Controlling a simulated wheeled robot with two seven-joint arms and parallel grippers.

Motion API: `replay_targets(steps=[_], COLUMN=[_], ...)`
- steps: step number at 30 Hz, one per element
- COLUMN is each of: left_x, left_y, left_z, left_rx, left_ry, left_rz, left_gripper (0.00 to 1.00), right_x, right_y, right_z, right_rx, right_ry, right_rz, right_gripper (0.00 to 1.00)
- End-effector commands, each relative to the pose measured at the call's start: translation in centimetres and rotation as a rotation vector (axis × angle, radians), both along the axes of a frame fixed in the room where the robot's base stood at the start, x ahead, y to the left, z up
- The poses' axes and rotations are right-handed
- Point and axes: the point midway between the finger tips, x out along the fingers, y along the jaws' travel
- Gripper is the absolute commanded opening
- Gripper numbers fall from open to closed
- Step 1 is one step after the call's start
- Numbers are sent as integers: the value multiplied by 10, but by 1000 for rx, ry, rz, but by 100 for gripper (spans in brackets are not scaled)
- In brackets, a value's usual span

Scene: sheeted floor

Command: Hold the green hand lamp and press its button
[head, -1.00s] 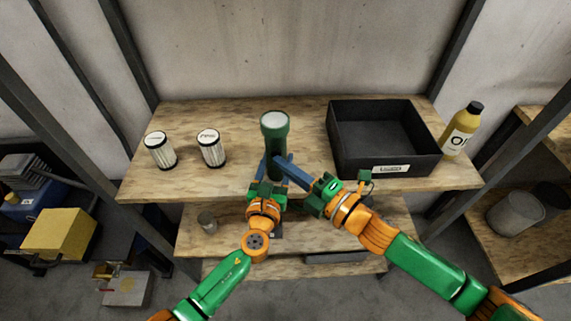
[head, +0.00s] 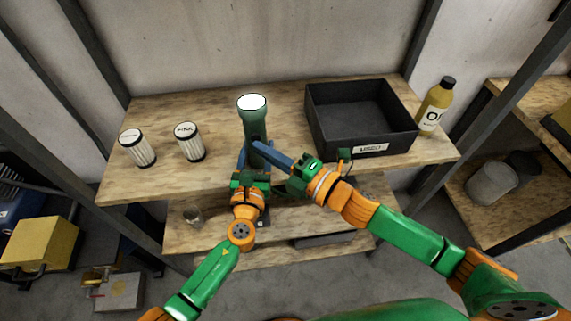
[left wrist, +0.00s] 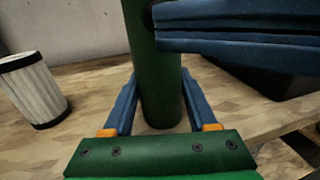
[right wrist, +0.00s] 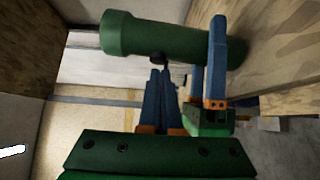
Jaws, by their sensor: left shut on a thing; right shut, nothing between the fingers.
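The green hand lamp (head: 253,122) stands upright at the front of the shelf's top board, its round lens (head: 252,102) facing up and bright white. My left gripper (head: 255,156) is shut around the lamp's lower body; the left wrist view shows the lamp body (left wrist: 158,95) between its blue fingers. My right gripper (head: 257,147) is shut and empty, its fingertips against or very close to the lamp's side above the left fingers. In the right wrist view a small dark button (right wrist: 157,57) on the lamp (right wrist: 170,40) is right at those fingertips; contact is hard to tell.
Two white canisters (head: 190,142) stand left of the lamp on the wooden board (head: 290,180). A black open bin (head: 365,149) is to the right, close to my right gripper. A yellow bottle (head: 434,106) stands beyond it. The board behind the lamp is clear.

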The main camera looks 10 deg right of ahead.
Motion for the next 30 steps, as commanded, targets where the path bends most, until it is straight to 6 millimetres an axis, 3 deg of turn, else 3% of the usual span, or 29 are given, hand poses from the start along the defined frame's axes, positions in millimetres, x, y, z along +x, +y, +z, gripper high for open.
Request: replay_targets(steps=[3, 13, 20, 30], left_x=[-1, 0, 0, 0], left_y=[0, 1, 1, 1], left_z=[-3, -3, -3, -3], left_rx=[0, 1, 1, 1], left_ry=[6, 7, 7, 7], left_rz=[-1, 0, 1, 1], left_gripper=[0, 0, 0, 0], right_x=[-28, -81, -96, -98], right_y=[1, -52, -68, -70], right_z=[0, 1, 2, 2], right_rx=[4, 1, 3, 3], right_ry=[2, 1, -4, -6], right_rz=[4, 3, 3, 4], right_gripper=[0, 0, 0, 0])
